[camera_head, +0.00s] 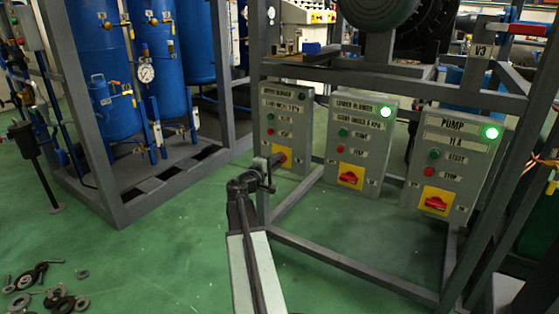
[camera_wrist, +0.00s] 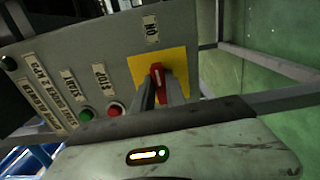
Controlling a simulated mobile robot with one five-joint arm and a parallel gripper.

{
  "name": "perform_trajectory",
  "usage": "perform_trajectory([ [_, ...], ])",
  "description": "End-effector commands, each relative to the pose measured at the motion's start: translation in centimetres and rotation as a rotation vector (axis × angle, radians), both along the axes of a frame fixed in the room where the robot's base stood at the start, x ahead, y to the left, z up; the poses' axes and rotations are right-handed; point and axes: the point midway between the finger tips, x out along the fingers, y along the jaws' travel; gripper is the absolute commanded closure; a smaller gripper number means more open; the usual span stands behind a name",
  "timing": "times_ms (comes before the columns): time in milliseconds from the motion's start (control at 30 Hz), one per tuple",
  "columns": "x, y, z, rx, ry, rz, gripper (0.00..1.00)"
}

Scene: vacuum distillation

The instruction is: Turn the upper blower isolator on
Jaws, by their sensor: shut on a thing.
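The upper blower panel (camera_head: 268,120) is the leftmost of three grey panels in the head view; its small top lamp (camera_head: 301,97) looks dark. Its isolator is a red handle (camera_wrist: 157,80) on a yellow plate (camera_wrist: 139,70) low on the panel. In the wrist view the handle's long side points roughly toward the ON label (camera_wrist: 150,29). My gripper (camera_wrist: 159,92) is shut on the red handle, one finger on each side. In the head view my gripper (camera_head: 275,161) covers most of the isolator. The wrist view also shows the green start button (camera_wrist: 87,113) and red stop button (camera_wrist: 116,109).
The lower blower panel (camera_head: 366,112) and pump panel (camera_head: 470,133) stand to the right, lamps lit green. A grey frame post (camera_head: 262,205) rises close beside my gripper. Loose metal parts (camera_head: 62,301) lie on the floor at left. Green floor between is clear.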

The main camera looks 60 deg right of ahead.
Motion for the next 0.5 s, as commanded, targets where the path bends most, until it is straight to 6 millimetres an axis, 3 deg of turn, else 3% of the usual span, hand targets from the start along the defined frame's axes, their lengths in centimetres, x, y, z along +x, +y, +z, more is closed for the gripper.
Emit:
perform_trajectory([
  [500,-0.38,-0.02,-0.15,0.002,-0.061,-0.009,1.00],
])
